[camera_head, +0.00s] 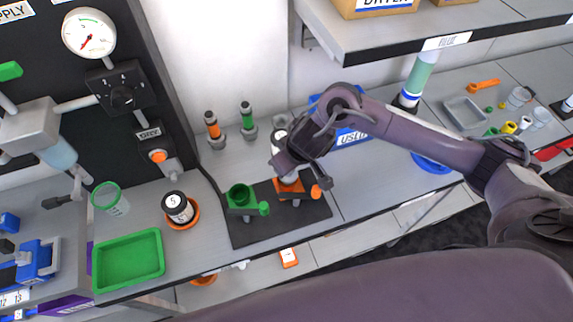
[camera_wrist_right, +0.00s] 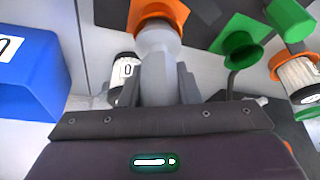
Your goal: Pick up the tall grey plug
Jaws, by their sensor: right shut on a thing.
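The tall grey plug (camera_wrist_right: 156,70) is between the two fingers of my right gripper (camera_wrist_right: 165,82) in the right wrist view. The gripper is shut on it. The plug's wider rounded end meets or overlaps the orange holder (camera_wrist_right: 152,10); I cannot tell whether it sits inside it. In the head view my right gripper (camera_head: 290,168) is above the orange holder (camera_head: 297,188) on the dark mat, and a small pale part of the plug (camera_head: 288,180) shows under it. My left gripper is not in view.
A green holder (camera_head: 243,197) stands left of the orange one on the dark mat (camera_head: 270,234). Orange-topped (camera_head: 213,128) and green-topped (camera_head: 247,118) pieces stand behind. A white labelled cylinder (camera_wrist_right: 122,72) and a blue bin (camera_wrist_right: 38,85) are close to my gripper. A green tray (camera_head: 128,260) lies left.

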